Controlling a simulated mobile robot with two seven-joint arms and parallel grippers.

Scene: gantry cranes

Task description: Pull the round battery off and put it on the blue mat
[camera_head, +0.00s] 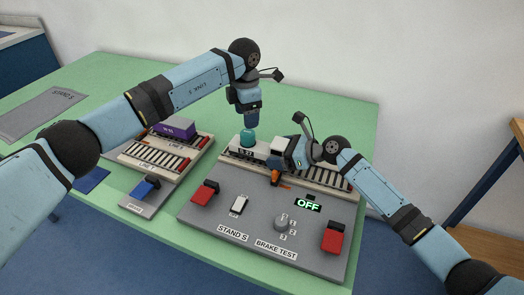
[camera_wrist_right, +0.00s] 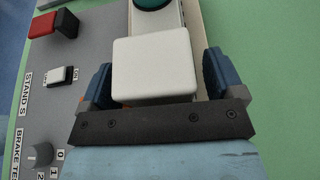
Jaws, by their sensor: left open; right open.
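The round battery, a teal cylinder (camera_head: 246,139), stands upright on a white wagon (camera_head: 242,151) on the roller track of the test stand. Its edge also shows at the top of the right wrist view (camera_wrist_right: 153,3). My left gripper (camera_head: 251,124) points down just above the battery and is open; whether its fingers reach beside the battery I cannot tell. My right gripper (camera_head: 276,163) is open, with its fingers on either side of a white block (camera_wrist_right: 153,67) at the wagon's right part. The blue mat (camera_head: 92,180) lies at the table's left front edge, partly hidden by my left arm.
The stand's panel (camera_head: 262,215) carries red switches (camera_head: 205,192), a white switch, a knob (camera_head: 281,223) and a display reading OFF (camera_head: 307,204). A second track with a purple block (camera_head: 174,127) is left. A grey mat (camera_head: 42,113) lies far left.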

